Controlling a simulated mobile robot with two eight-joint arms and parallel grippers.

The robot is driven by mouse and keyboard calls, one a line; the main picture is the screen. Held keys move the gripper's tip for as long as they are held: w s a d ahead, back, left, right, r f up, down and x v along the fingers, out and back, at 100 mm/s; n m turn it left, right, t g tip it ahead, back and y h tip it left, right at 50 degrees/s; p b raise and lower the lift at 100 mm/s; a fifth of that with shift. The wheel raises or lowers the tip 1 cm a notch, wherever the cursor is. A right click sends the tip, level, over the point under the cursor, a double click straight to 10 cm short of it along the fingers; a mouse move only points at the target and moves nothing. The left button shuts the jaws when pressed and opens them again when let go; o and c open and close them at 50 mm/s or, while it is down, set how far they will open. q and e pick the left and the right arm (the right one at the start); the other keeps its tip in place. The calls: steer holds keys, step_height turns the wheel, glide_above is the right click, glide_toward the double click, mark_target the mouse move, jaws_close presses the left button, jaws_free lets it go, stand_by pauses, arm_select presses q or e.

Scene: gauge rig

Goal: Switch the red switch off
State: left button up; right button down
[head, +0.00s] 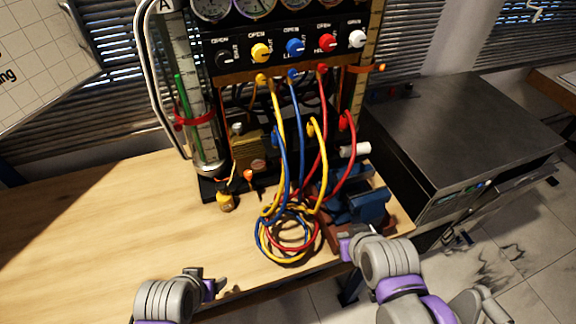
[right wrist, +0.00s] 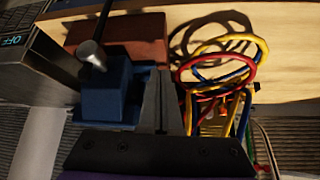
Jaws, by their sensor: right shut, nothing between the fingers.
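A red knob (head: 326,44) sits in a row of coloured knobs on the black gauge panel (head: 230,82). A small red spot (head: 408,87) shows on a dark box behind the grey cabinet. I cannot tell for sure which is the red switch, or its setting. My right gripper (head: 347,246) is low at the bench's front edge, beside the blue vise and far below the panel. In the right wrist view its fingers (right wrist: 171,102) are shut and empty. My left gripper (head: 215,288) is at the bench's front edge; its jaws are unclear.
A blue vise (head: 370,205) and coiled coloured hoses (head: 287,253) lie close to my right gripper. A grey cabinet (head: 450,115) stands to the right; an OFF label (right wrist: 12,41) shows in the right wrist view. The bench's left side (head: 90,225) is clear.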

arm_select(q)
steer(key=shift+s+d+f, duration=0.1)
steer(key=shift+d, duration=0.15)
arm_select(e)
steer(key=w+a+r+n+t+y, duration=0.1)
steer(key=w+a+r, duration=0.3)
steer(key=w, duration=0.2)
steer(key=w+a+r+n+t+y, duration=0.1)
steer(key=w+a+r+t, duration=0.1)
steer(key=w+a, duration=0.3)
steer(key=shift+w+a+r+y, duration=0.15)
steer(key=shift+w+r+y, duration=0.2)
steer(key=shift+r, duration=0.5)
arm_select(q)
steer(key=shift+s+f+b, duration=0.1)
steer(key=shift+f+b, duration=0.35)
steer(key=shift+f, duration=0.15)
arm_select(e)
steer(key=x, duration=1.4)
